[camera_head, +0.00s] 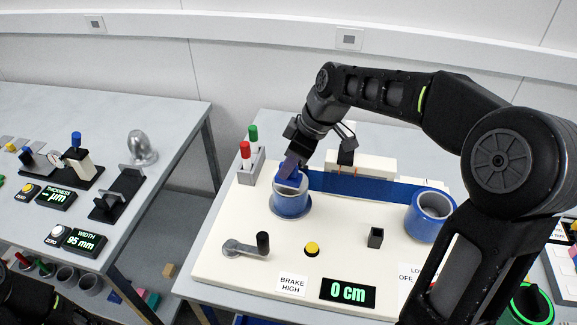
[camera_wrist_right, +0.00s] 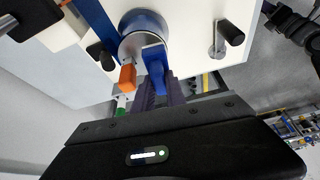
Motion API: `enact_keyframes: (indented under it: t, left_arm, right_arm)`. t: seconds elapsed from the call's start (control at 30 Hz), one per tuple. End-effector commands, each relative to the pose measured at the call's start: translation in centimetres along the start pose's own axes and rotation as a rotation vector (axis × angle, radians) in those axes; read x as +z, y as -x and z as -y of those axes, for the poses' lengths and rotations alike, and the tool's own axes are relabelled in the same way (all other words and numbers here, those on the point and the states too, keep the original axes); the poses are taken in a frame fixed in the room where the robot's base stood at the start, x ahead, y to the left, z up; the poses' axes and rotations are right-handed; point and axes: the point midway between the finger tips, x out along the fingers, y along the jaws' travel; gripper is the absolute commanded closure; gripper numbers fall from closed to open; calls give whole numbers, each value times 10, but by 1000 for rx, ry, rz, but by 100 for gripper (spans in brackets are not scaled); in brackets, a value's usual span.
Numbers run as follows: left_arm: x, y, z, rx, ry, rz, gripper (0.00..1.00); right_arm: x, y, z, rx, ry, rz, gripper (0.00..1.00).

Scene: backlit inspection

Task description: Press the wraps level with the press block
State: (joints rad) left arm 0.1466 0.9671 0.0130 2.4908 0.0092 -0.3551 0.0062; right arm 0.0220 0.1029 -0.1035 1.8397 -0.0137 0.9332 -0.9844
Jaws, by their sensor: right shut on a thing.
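My right gripper (camera_head: 289,167) is above the left spool, its fingers pointing down. In the right wrist view, its purple fingers (camera_wrist_right: 156,92) are shut on a blue press block (camera_wrist_right: 155,62). The block reaches over the edge of the blue wraps (camera_wrist_right: 145,20) on that spool; I cannot tell whether it touches them. The wraps on the left spool (camera_head: 291,205) show as a blue roll on a grey flange, partly hidden by the gripper. A blue band (camera_head: 365,186) runs from there to the right roll (camera_head: 430,215). My left gripper is not in view.
The white board (camera_head: 220,225) carries a crank (camera_head: 248,247), a yellow button (camera_head: 312,249), a small dark holder (camera_head: 375,238) and a display (camera_head: 347,292) reading 0 cm. Another table with gauges (camera_head: 75,165) is at left.

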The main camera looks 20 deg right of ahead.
Motion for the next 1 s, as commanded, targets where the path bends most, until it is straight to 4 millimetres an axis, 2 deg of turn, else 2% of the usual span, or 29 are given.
enact_keyframes:
  t: [0.1, 0.5, 1.0]
  left_arm:
    - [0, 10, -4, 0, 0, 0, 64]
    - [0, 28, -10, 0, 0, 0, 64]
    - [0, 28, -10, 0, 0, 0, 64]
  right_arm:
    - [-6, 14, 0, 2, 1, -2, 100]
    - [-18, 43, 0, 2, 0, -2, 100]
    - [-18, 44, 0, 2, 0, -2, 100]
